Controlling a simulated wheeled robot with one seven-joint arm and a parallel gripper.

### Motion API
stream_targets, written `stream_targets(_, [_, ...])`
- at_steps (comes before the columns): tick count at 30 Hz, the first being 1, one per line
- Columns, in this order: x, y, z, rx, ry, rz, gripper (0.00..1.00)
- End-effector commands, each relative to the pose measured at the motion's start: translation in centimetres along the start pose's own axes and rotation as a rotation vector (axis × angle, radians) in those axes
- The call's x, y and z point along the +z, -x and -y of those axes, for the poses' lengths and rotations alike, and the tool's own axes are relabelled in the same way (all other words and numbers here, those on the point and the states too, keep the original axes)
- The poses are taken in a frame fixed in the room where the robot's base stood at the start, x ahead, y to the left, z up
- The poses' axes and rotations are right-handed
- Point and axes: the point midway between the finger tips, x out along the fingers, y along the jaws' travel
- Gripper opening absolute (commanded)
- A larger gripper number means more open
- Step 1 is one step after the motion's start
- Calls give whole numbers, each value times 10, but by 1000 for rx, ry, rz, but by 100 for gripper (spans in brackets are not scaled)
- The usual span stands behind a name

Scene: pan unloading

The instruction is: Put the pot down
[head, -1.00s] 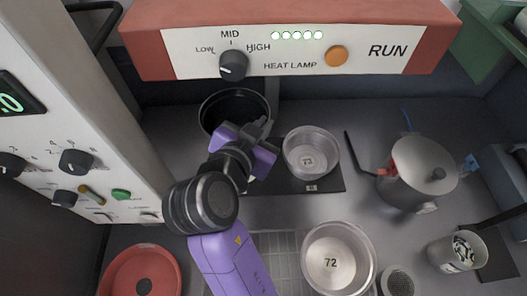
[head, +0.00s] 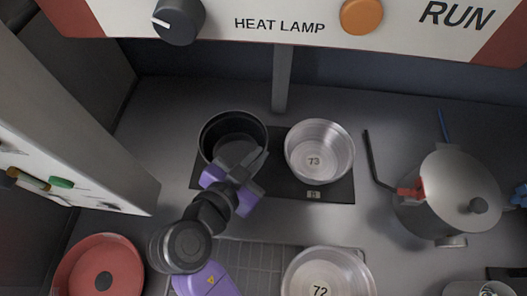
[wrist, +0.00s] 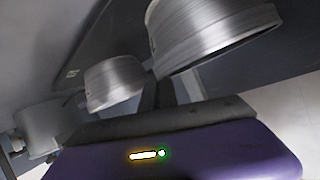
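The pot (head: 207,132), dark inside, is over the left part of the dark mat (head: 341,192) in the head view. Its steel outer side fills the top right of the wrist view (wrist: 205,35). My gripper (head: 243,166) is at the pot's near side and appears shut on its handle, which is mostly hidden by the fingers. I cannot tell whether the pot's base touches the mat.
A steel pan marked 73 (head: 320,152) stands on the mat close to the right. A pan marked 72 (head: 328,283) is in front. A lidded pot (head: 450,190) with a dark handle stands right. A red dish (head: 85,268) is front left. The heat lamp panel (head: 290,18) overhangs the back.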

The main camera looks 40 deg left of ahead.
Motion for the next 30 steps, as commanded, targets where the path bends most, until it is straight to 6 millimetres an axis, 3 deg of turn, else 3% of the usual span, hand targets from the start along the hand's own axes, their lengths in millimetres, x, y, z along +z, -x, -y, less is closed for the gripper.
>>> stream_targets(8, [1,0,0,0,0,-1,0])
stream_targets(9, [1,0,0,1,1,0,12])
stream_targets(12, [1,0,0,1,1,0,26])
stream_targets(23, [1,3,0,-1,1,0,26])
stream_targets(30, [2,39,1,-5,1,0,26])
